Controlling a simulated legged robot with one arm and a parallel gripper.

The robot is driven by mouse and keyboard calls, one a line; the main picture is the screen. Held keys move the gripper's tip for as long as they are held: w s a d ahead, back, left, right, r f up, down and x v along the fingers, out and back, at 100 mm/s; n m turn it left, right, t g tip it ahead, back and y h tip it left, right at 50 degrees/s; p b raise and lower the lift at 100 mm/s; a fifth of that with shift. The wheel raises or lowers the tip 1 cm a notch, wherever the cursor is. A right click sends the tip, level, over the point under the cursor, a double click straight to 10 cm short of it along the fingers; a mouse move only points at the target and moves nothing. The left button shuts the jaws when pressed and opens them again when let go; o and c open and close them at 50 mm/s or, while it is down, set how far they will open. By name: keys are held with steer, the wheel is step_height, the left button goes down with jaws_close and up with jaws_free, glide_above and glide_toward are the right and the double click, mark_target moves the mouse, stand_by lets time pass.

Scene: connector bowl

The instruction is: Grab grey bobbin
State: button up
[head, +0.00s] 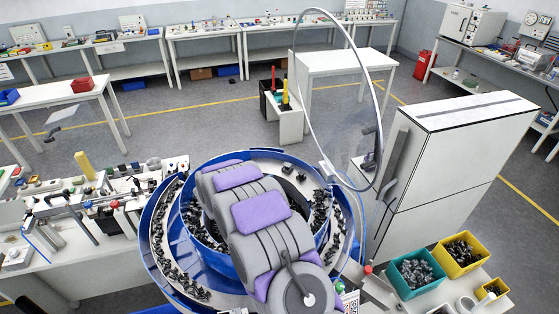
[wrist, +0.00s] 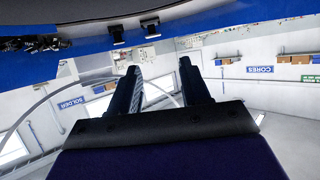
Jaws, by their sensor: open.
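I cannot pick out a single grey bobbin in either view. A teal bin (head: 396,283) at the lower right of the head view holds grey parts, too small to tell apart. The round blue feeder bowl (head: 157,240) carries many small dark parts, and my arm covers its middle. In the wrist view, my gripper (wrist: 160,78) has its two dark fingers apart with nothing between them. The bowl's blue rim (wrist: 200,20) crosses the top of that view, apart from the fingertips, with dark parts on it. My gripper is hidden in the head view.
A yellow bin (head: 483,266) of dark parts stands beside the teal bin. A cluttered bench (head: 90,265) is at left. Open floor lies beyond.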

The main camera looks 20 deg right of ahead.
mark_target(286, 166)
steer(key=shift+h, duration=0.4)
steer(key=x, duration=0.4)
steer(key=p+x, duration=0.1)
steer(key=x, duration=0.8)
steer(key=shift+s+d+f+p, duration=0.25)
steer(key=shift+d+f+p, duration=0.05)
steer(key=shift+d+f, duration=0.1)
steer(key=shift+p+x, duration=0.35)
steer(key=shift+x, duration=1.9)
steer(key=shift+r, duration=0.1)
steer(key=shift+c, duration=0.2)
steer(key=c, duration=0.6)
